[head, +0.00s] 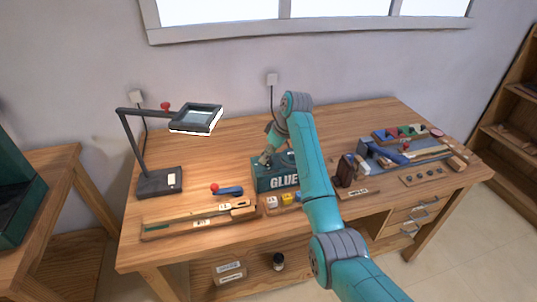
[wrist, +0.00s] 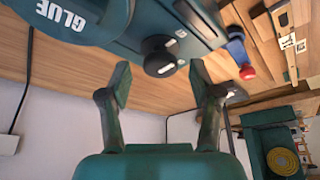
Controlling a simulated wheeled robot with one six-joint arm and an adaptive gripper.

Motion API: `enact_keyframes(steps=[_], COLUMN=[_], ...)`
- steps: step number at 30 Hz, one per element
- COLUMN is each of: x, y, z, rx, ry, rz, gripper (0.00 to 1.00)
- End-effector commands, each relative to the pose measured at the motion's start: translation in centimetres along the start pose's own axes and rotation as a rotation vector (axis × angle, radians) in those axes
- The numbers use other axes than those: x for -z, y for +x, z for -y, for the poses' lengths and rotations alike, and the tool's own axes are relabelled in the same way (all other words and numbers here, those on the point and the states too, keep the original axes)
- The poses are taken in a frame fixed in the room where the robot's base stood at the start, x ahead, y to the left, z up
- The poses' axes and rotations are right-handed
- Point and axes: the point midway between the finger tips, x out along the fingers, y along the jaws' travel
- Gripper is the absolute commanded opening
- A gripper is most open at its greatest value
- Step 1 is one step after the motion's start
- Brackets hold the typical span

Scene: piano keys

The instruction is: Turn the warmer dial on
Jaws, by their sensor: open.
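The teal glue warmer (head: 263,182), with a white "GLUE" label, stands on the workbench in the middle of the head view. In the wrist view the warmer (wrist: 100,18) shows at the top, seen at a steep angle. Its dark round dial (wrist: 157,56) sticks out from its side, with small white marks close by. My gripper (wrist: 159,78) is open, with its two fingers on either side of the dial's line and nothing between them. In the head view my gripper (head: 269,151) is at the warmer's upper left, and my arm hides the warmer's right part.
A magnifier lamp (head: 157,183) stands at the left of the workbench (head: 180,245). A blue-handled tool with a red ball (head: 227,190) lies left of the warmer. Wooden key parts (head: 195,222) lie in front. Blocks and tools (head: 400,155) fill the right.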

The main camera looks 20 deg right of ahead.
Motion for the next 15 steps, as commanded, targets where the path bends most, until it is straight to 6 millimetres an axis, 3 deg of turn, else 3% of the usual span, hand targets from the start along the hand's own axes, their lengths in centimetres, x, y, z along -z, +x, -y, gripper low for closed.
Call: enact_keyframes(steps=[11, 12, 15], x=[0.02, 0.01, 0.01], y=[0.72, 0.71, 0.71], z=[0.01, 0.01, 0.01], rx=[0.000, 0.000, 0.000], ry=[-0.001, -0.001, -0.001], rz=[0.000, 0.000, 0.000], gripper=[0.64, 0.61, 0.36])
